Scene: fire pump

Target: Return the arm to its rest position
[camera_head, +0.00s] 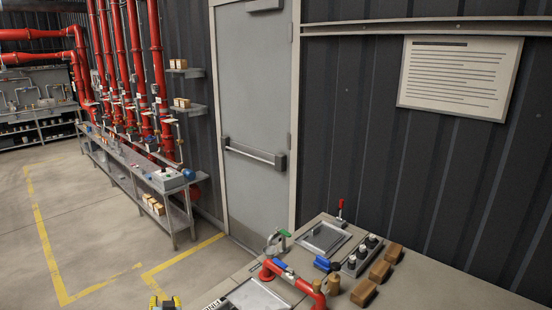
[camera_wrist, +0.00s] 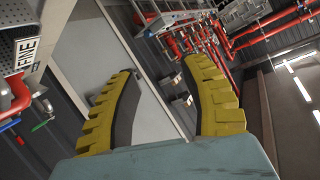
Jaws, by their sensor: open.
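My gripper (camera_wrist: 160,95) shows in the wrist view as two yellow ribbed fingers with dark inner pads. They are spread wide apart with nothing between them. The view past them is tilted, with the grey door and the red pipes behind. In the head view, only a small yellow part of my gripper (camera_head: 164,302) shows at the bottom edge, left of the workbench. The rest of my arm is hidden below that frame.
A workbench (camera_head: 450,290) at lower right carries a red pipe (camera_head: 290,278), a row of black knobs (camera_head: 362,255) and several brown blocks (camera_head: 379,271). A metal shelf table (camera_head: 135,165) stands at left. Yellow-marked floor (camera_head: 90,235) lies open. A grey door (camera_head: 250,110) is behind.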

